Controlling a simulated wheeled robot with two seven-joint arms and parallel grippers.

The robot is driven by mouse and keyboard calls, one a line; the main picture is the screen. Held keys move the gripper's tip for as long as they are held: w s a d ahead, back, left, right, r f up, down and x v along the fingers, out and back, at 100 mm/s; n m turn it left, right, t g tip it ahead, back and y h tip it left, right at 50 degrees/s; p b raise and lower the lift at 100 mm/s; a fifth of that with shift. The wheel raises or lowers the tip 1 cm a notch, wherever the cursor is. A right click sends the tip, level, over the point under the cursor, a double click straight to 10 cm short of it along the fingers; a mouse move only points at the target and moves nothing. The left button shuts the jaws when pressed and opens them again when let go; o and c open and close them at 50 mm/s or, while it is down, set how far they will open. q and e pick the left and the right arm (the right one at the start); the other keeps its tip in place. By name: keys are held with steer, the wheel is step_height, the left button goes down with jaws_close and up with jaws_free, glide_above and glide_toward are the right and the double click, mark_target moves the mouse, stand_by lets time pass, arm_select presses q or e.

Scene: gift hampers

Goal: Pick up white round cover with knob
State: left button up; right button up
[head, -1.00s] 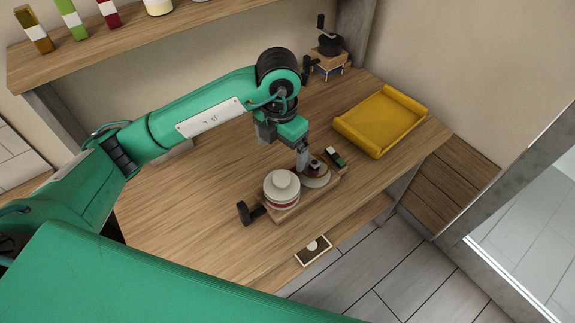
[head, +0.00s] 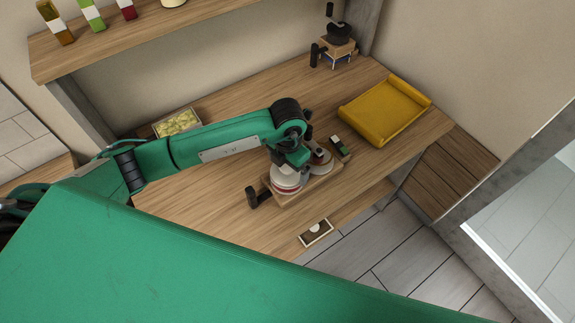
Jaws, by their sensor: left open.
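The white round cover (head: 286,182) sits on a red-and-white round container at the left part of a wooden tray (head: 305,192) on the counter. Its knob is hidden under my left gripper (head: 292,167), which is right over the cover and looks open. My arm hides the cover's far side, and I cannot tell whether the fingers touch it. My right gripper is not in view.
Beside the cover on the tray are a round dish (head: 321,163) and a small dark green item (head: 340,146). A yellow tray (head: 384,112) lies to the right, a grinder (head: 338,38) stands behind, and a box of yellowish pieces (head: 177,123) is at left.

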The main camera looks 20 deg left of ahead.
arm_select(q)
steer(key=shift+f, duration=0.2)
steer(key=c, duration=0.7)
steer(key=shift+r, duration=0.1)
